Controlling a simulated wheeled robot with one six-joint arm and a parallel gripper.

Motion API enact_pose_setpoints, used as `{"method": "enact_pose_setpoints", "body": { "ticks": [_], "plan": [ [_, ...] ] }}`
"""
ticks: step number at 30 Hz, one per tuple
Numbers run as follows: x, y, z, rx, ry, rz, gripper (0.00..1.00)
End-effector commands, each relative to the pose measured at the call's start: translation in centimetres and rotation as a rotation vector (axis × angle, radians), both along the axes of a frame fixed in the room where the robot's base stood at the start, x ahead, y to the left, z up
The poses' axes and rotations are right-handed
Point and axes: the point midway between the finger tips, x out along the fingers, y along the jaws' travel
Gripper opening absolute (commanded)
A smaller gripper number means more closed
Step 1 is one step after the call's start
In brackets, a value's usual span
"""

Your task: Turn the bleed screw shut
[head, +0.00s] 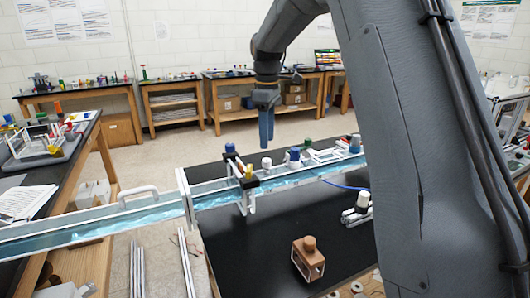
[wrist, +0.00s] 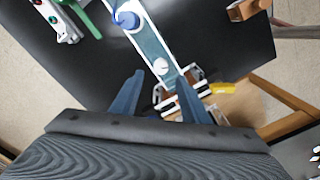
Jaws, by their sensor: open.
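My gripper (head: 266,135) is open and points down, held above the black-topped table. In the wrist view its two blue fingers (wrist: 159,82) stand apart with nothing between the tips. Several knobs could be the bleed screw, and I cannot tell which one is. A blue-topped white knob (head: 294,155) is further along the rail. Another white knob (head: 363,199) tops a small block on the table.
A clamp with yellow and black parts (head: 248,178) grips the rail. A brown block with a round knob (head: 308,258) stands on the black tabletop (head: 270,225), which has bare room around it. A green part (head: 307,142) stands behind the rail.

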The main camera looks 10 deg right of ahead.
Motion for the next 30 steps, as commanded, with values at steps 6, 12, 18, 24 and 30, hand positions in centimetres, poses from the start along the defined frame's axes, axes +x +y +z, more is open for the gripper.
{"method": "enact_pose_setpoints", "body": {
  "ticks": [6,12,18,24,30],
  "plan": [
    [-0.2,0.3,-3.0,0.0,0.004,0.003,0.42],
    [-0.1,0.2,-5.8,0.0,0.002,0.002,0.42],
    [-0.1,0.0,-7.1,0.0,0.001,0.0,0.42],
    [-0.1,-0.1,-7.3,0.0,0.0,-0.002,0.42],
    [-0.1,0.0,-7.3,0.0,0.0,-0.001,0.18]
  ]
}}
